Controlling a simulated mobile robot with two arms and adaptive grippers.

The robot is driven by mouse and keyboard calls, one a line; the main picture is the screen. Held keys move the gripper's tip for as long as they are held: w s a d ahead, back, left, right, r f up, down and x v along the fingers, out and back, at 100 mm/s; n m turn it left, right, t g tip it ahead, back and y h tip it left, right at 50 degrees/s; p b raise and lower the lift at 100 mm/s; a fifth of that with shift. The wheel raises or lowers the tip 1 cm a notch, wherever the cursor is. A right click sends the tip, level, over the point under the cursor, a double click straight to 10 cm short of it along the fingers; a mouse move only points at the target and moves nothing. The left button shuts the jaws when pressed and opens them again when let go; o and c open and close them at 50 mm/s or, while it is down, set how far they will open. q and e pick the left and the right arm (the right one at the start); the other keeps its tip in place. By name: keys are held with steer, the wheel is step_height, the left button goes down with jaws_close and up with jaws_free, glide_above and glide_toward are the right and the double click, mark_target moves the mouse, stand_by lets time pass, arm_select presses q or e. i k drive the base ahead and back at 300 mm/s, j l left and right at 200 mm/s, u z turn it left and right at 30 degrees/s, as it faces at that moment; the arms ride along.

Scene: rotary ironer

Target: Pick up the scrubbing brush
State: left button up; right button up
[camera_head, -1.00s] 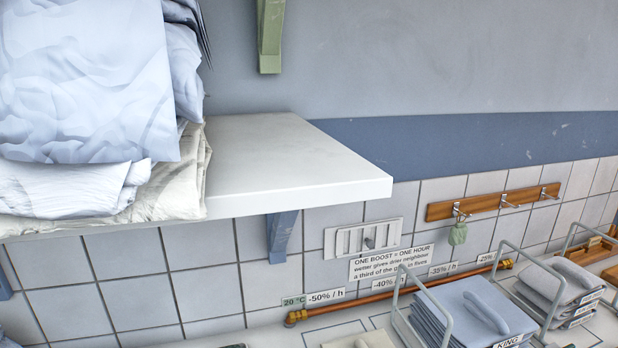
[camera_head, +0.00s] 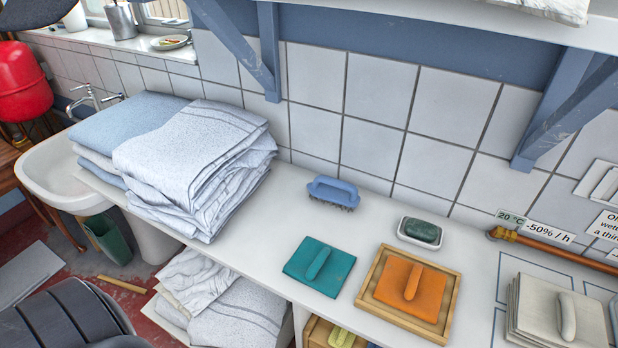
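The scrubbing brush (camera_head: 333,192) has a blue handle and dark bristles. It lies bristles down on the white counter (camera_head: 285,225), close to the tiled wall, between the folded linen and a soap dish. It stands free, with nothing touching it. Neither of my grippers can be made out in the view. A dark ribbed part at the lower left seems to be mine.
Folded linen (camera_head: 205,165) is stacked left of the brush. A blue shelf bracket (camera_head: 243,50) hangs above. A sink (camera_head: 45,175) is at left.

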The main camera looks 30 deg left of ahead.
mark_target(335, 191)
steer(key=u, duration=0.85)
